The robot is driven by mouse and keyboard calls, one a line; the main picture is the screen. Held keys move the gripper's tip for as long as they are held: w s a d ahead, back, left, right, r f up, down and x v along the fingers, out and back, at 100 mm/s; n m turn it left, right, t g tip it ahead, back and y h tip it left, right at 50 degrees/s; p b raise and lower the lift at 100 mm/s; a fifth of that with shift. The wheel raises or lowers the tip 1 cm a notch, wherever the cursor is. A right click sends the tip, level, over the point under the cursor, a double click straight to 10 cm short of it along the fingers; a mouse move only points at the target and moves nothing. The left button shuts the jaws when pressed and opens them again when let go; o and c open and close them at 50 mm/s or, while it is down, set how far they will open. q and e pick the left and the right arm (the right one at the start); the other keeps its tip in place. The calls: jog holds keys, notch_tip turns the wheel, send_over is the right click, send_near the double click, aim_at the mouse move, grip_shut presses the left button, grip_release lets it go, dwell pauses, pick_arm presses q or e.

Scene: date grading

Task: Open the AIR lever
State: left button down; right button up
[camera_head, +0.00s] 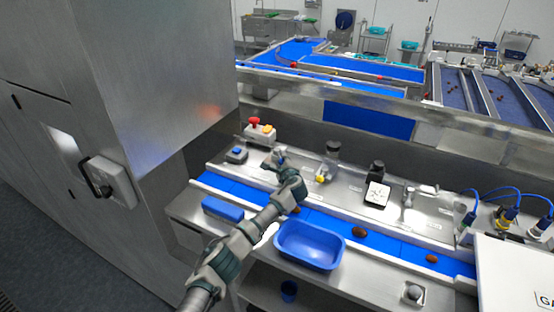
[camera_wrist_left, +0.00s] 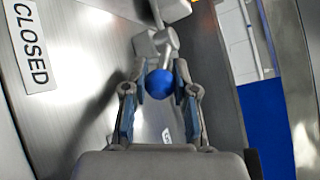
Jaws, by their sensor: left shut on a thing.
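The lever in my left gripper has a blue ball knob (camera_wrist_left: 160,84) on a grey metal stem (camera_wrist_left: 160,45); I take it as the AIR lever, though no AIR label can be read. My left gripper (camera_wrist_left: 161,82) is shut on the knob, with one finger on each side of it. A white plate reading CLOSED (camera_wrist_left: 31,45) is on the metal panel at the left of the wrist view. In the head view my left gripper (camera_head: 277,160) reaches over the blue belt to the steel panel behind it, and hides most of the lever. My right gripper is not in view.
A box with a red button (camera_head: 254,123) and a small blue-topped box (camera_head: 237,154) stand left of the gripper. A dark-topped fitting (camera_head: 332,150) and a white gauge (camera_head: 377,193) stand to its right. A blue tub (camera_head: 309,245) is in front of the belt (camera_head: 345,230), which carries several dates.

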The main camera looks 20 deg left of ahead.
pick_arm(q)
jog(key=shift+d+f, duration=0.2)
jog(key=shift+f, duration=0.1)
jog(key=c, duration=1.2)
grip_release()
jog(key=shift+d, duration=0.15)
jog(key=shift+r, duration=0.1)
